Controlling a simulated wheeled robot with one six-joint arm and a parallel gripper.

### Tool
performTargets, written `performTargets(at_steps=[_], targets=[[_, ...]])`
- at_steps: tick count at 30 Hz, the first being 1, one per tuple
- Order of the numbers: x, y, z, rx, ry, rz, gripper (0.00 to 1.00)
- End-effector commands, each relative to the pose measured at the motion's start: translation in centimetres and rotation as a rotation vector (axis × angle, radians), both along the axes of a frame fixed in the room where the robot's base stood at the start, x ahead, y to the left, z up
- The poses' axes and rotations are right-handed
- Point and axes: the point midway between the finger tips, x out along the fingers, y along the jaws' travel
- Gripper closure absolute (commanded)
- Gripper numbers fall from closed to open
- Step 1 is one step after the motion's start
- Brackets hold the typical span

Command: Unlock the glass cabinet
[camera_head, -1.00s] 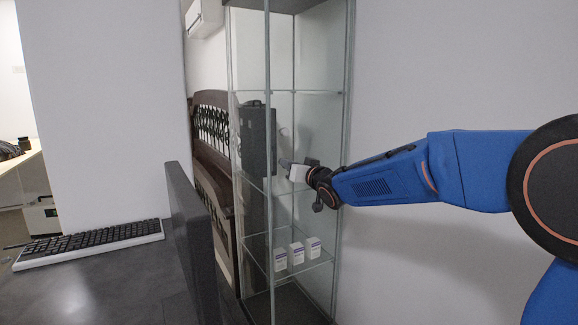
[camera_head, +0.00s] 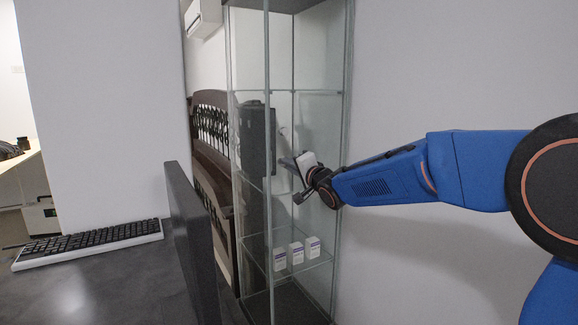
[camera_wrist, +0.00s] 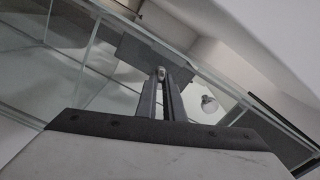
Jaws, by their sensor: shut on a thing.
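The tall glass cabinet (camera_head: 268,60) stands at the centre of the head view, with metal edge posts and glass shelves. It fills the upper left of the wrist view (camera_wrist: 90,45) at a tilt. My gripper (camera_head: 288,162) is at the cabinet's front, about mid-height, and looks rolled about its own axis. In the wrist view its two fingers (camera_wrist: 163,78) are shut on a small pale metal piece (camera_wrist: 161,73), likely a key or lock knob. That piece is against a dark grey block (camera_wrist: 135,52) at the cabinet's edge. Most of it is hidden between the fingertips.
Three small white boxes (camera_head: 297,254) stand on a low shelf inside the cabinet. A dark upright panel (camera_head: 192,235) rises from the desk left of the cabinet. A keyboard (camera_head: 90,241) lies on the desk. A plain wall is behind my arm at right.

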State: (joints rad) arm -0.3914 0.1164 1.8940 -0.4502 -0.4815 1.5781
Motion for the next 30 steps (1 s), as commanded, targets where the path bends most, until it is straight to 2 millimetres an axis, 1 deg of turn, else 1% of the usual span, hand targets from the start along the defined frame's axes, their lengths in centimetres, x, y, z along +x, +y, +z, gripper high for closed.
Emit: performTargets(at_steps=[6,15,22,30], targets=[[0.03,-0.05,-0.18,0.147,0.102,-0.001,1.0],[0.05,-0.05,-0.25,0.286,0.195,-0.001,1.0],[0.05,-0.05,-0.27,0.332,0.227,-0.001,1.0],[0.05,-0.06,-0.28,0.343,0.234,-0.001,1.0]])
